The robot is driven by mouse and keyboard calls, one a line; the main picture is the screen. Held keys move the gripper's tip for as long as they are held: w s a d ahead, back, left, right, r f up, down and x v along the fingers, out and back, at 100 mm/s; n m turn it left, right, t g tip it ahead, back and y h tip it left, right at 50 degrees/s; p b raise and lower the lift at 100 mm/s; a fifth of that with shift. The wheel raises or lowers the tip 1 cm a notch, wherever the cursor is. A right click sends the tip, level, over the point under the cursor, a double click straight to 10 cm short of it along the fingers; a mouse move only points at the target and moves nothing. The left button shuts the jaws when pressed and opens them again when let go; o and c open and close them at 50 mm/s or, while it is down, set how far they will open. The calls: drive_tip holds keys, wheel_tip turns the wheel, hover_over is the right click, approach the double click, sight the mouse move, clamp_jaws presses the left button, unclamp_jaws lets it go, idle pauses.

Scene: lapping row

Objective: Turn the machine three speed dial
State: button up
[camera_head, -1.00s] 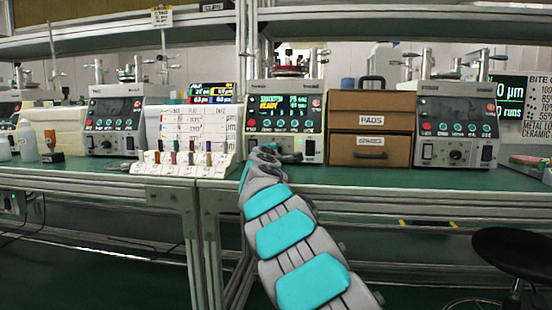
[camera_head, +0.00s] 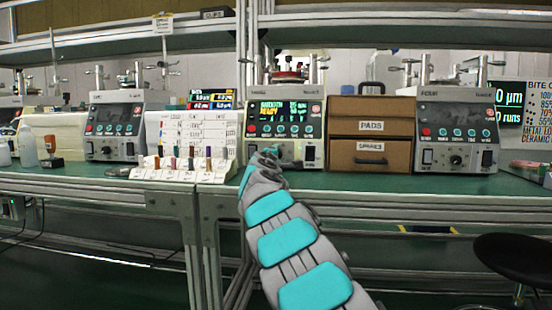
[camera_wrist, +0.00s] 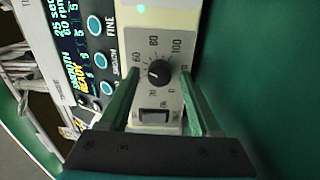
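Machine three (camera_head: 285,128) stands in the middle of the bench with its display lit, reading SMOOTH and READY. Its speed dial (camera_wrist: 159,72) is a black round knob on a pale panel marked with numbers up to 100 in the wrist view. My gripper (camera_wrist: 160,80) is open, its two green fingers on either side of the dial in the picture. I cannot tell whether they touch it. A rocker switch (camera_wrist: 155,116) shows between the fingers below the dial. In the head view my arm hides the dial.
A wooden drawer box (camera_head: 371,112) stands close on the machine's right, labelled PADS and SPARES. A white rack with coloured pegs (camera_head: 185,168) is on its left. Unlit similar machines stand at the left (camera_head: 115,125) and right (camera_head: 457,130). A black stool (camera_head: 515,255) is at front right.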

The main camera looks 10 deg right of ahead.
drive_tip(key=shift+s, duration=0.1)
drive_tip(key=shift+v, duration=3.8)
